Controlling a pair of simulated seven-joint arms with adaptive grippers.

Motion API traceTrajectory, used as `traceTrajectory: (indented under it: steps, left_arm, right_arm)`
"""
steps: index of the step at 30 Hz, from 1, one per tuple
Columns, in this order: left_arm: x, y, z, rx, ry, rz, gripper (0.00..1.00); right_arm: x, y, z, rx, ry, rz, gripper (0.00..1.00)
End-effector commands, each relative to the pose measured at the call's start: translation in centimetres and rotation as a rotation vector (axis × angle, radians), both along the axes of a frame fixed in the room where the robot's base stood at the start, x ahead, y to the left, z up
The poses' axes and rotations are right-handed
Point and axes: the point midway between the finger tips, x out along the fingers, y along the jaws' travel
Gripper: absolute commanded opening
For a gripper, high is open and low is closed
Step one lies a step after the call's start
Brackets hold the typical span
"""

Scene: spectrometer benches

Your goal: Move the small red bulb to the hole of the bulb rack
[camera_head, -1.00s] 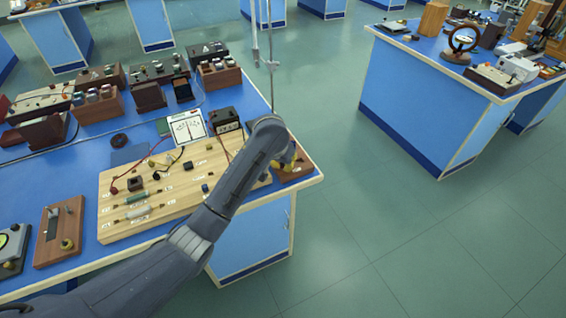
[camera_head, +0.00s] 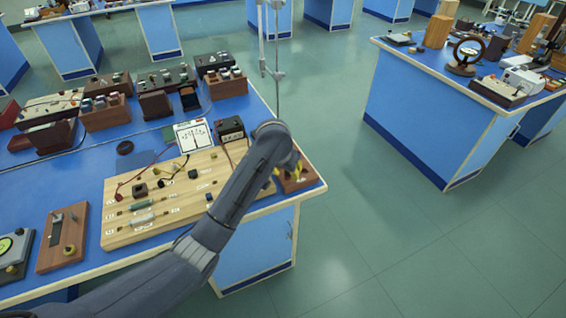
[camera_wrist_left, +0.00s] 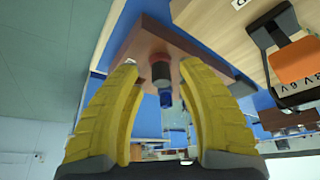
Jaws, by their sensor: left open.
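My left gripper (camera_head: 286,173) is over the brown wooden bulb rack (camera_head: 303,183) at the right end of the near bench; the arm hides part of the rack. In the left wrist view the gripper (camera_wrist_left: 160,70) is open, its yellow fingers on either side of a small dark cylinder with a reddish end (camera_wrist_left: 160,70), which stands on the brown rack (camera_wrist_left: 137,38). A small blue piece (camera_wrist_left: 166,99) shows just beyond it. Gaps show between the fingers and these pieces. I cannot tell clearly which is the small red bulb. No hole in the rack is clearly visible.
A wooden circuit board (camera_head: 125,225) with components and wires lies left of the rack. A white-faced meter (camera_head: 193,135) and dark box (camera_head: 230,129) stand behind it. Floor is free right of the bench.

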Motion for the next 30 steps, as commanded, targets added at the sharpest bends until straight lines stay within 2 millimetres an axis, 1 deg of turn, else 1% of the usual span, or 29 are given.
traceTrajectory:
  steps: [1,6,13,21,30]
  left_arm:
    - [-0.3,0.1,0.8,-0.002,-0.003,-0.001,0.38]
    - [-1.3,0.4,3.3,-0.002,-0.003,-0.001,0.38]
    - [-2.5,0.9,6.1,-0.002,-0.003,0.0,0.38]
    - [-3.3,1.2,7.9,-0.001,0.0,0.001,0.38]
    - [-3.6,1.4,8.6,0.001,-0.002,0.001,0.38]
  right_arm:
    - [0.0,0.0,0.0,0.0,0.0,0.0,0.44]
    - [0.0,0.0,0.0,0.0,0.0,0.0,0.44]
    - [0.0,0.1,0.0,0.0,0.0,0.0,0.44]
    - [0.0,0.1,0.0,0.0,0.0,0.0,0.44]
    - [0.0,0.1,0.0,0.0,0.0,0.0,0.44]
